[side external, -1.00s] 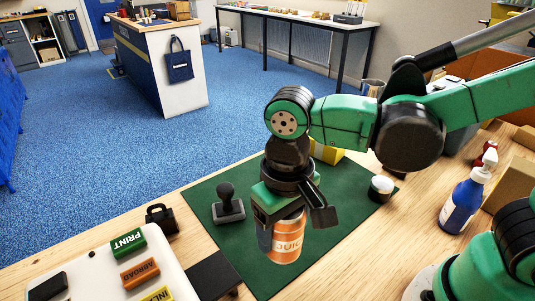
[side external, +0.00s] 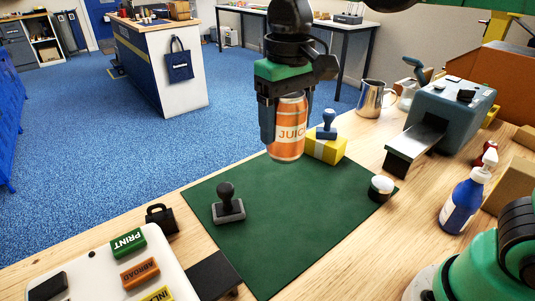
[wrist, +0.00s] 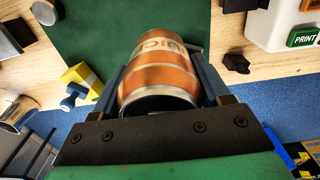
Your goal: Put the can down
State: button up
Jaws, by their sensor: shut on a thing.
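An orange juice can (side external: 288,133) with a silver rim is held upright between the fingers of my gripper (side external: 284,128). My gripper is shut on the can and holds it in the air above the far part of the green mat (side external: 285,225). In the wrist view the can (wrist: 160,75) sits between both dark fingers of my gripper (wrist: 165,90), with the green mat (wrist: 110,25) below it.
On the mat are a dark stamp (side external: 228,205) and a round white-topped item (side external: 381,187). A yellow box (side external: 326,148) with a blue stamp (side external: 327,125) stands behind the can. A metal jug (side external: 373,98), grey machine (side external: 450,115) and blue bottle (side external: 463,200) are to the right. The mat's middle is clear.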

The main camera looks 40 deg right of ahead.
jog(key=w+d+f, duration=0.3)
jog(key=w+d, duration=0.1)
jog(key=d, duration=0.4)
jog(key=shift+w+d, duration=0.2)
jog(key=shift+w, duration=0.05)
jog(key=shift+s, duration=0.1)
jog(key=s+r+n, duration=0.1)
jog(key=s+r, duration=0.4)
jog(key=s, duration=0.4)
send_over(359, 255)
jog(key=shift+n, duration=0.4)
notch_tip(359, 255, down, 20)
jog(key=shift+r, duration=0.25)
jog(key=shift+f, duration=0.15)
